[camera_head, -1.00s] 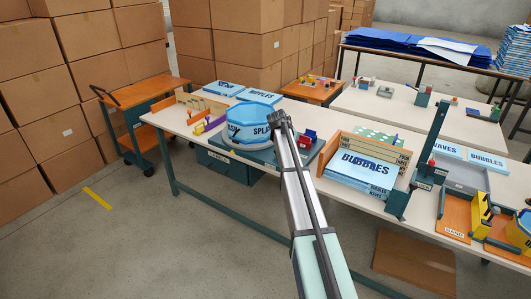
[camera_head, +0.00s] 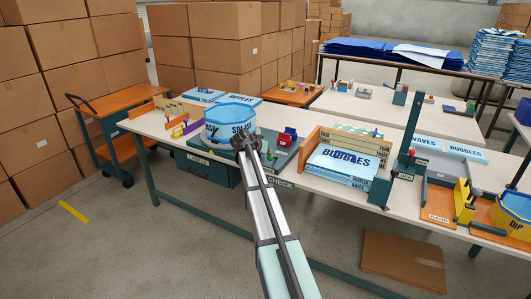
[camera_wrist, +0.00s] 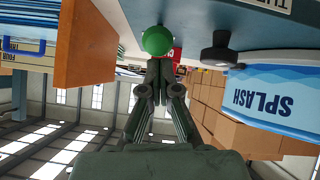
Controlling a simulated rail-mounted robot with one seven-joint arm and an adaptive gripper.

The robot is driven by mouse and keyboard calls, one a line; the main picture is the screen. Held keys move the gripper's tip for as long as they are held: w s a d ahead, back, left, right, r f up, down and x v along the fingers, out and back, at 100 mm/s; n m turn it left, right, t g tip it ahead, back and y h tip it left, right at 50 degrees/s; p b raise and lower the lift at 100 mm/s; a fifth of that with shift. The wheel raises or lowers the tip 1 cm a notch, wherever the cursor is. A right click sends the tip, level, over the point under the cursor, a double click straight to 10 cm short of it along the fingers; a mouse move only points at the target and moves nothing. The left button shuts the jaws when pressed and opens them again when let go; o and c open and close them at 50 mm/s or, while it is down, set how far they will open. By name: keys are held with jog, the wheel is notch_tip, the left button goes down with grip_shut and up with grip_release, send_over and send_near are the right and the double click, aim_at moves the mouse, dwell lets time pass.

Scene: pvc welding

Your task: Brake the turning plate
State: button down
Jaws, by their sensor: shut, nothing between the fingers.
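The eight-sided blue-and-white pool tub (camera_head: 229,118) stands at the left part of the long table on a teal base board (camera_head: 281,163). The turning plate under it is mostly hidden by the tub and my arm. My gripper (camera_head: 241,142) is at the tub's near right side, shut and empty. In the wrist view, my gripper (camera_wrist: 158,68) points at a green ball knob (camera_wrist: 158,40) just beyond its fingertips; I cannot tell if they touch. A black knob (camera_wrist: 220,52) stands beside the green one, close to the tub's "SPLASH" wall (camera_wrist: 272,95).
A red block (camera_head: 288,137) stands right of the tub. An orange-walled holder with "BUBBLES" packs (camera_head: 345,162) stands further right, with a teal post (camera_head: 409,125) beyond. Purple and yellow parts (camera_head: 186,128) lie to the left. A cart (camera_head: 125,150) is at the table's left end.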

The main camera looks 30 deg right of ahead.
jog(key=shift+s+a+f, duration=0.1)
jog(key=shift+s+f, duration=0.1)
jog(key=shift+f, duration=0.05)
jog(key=r, duration=0.1)
jog(key=w+r+p, duration=0.1)
jog(key=r, duration=0.2)
jog(key=shift+w+d, duration=0.3)
jog(key=shift+d, duration=0.05)
jog(key=v, duration=1)
jog(key=shift+a+f+b, duration=0.15)
jog(key=shift+f+b, duration=0.05)
jog(key=shift+b, duration=0.15)
